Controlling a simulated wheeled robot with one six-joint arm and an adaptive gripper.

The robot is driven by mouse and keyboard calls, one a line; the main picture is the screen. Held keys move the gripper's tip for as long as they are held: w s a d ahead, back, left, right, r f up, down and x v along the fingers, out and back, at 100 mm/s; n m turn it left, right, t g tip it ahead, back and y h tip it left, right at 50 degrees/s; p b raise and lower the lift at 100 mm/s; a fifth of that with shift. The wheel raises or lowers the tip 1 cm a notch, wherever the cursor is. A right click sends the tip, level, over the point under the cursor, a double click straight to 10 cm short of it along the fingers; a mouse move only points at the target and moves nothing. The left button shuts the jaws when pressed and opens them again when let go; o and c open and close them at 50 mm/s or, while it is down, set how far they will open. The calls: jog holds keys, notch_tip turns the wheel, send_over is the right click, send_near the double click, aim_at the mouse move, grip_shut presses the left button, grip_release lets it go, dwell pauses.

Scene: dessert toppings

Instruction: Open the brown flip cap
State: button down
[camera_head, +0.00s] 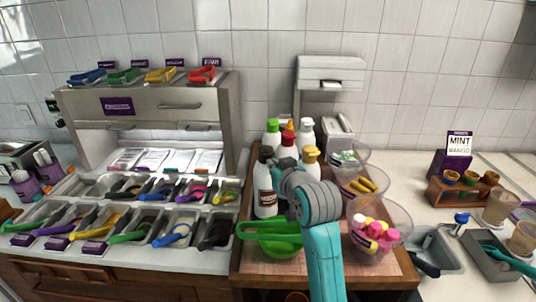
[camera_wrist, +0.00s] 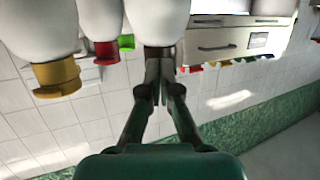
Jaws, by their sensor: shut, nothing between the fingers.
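The bottle with the dark brown cap (camera_head: 265,153) stands at the left front of a bottle group on the wooden counter. Its white body (camera_head: 264,198) carries a dark label. In the wrist view, which looks upside down, the brown cap (camera_wrist: 178,51) is at top centre, partly hidden by my fingers. My gripper (camera_wrist: 160,80) is shut and empty, with its tips at or very close to the cap; I cannot tell whether they touch. Whether the lid is raised is also hidden. In the head view my gripper (camera_head: 277,170) is just right of the bottle, partly covered by my wrist.
Close neighbours are bottles with a yellow cap (camera_head: 311,155), red cap (camera_head: 287,137) and green cap (camera_head: 273,125). Clear bowls (camera_head: 388,214) stand to the right. Topping trays (camera_head: 150,215) fill the left. Free room is above the bottles.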

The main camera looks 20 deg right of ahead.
aim_at(267, 150)
jog(key=shift+w, duration=0.3)
dwell(0.5)
jog(key=shift+s, duration=0.1)
jog(key=shift+r, duration=1.5)
jog(key=shift+w+a+r, duration=0.1)
jog(key=shift+w+r, duration=0.2)
jog(key=shift+w, duration=0.25)
jog(key=shift+w+r, duration=0.3)
jog(key=shift+w, duration=0.25)
jog(key=shift+w, duration=0.1)
jog(key=shift+r+x, duration=0.15)
jog(key=shift+x, duration=0.45)
jog(key=shift+r+x, duration=0.15)
jog(key=shift+x, duration=0.4)
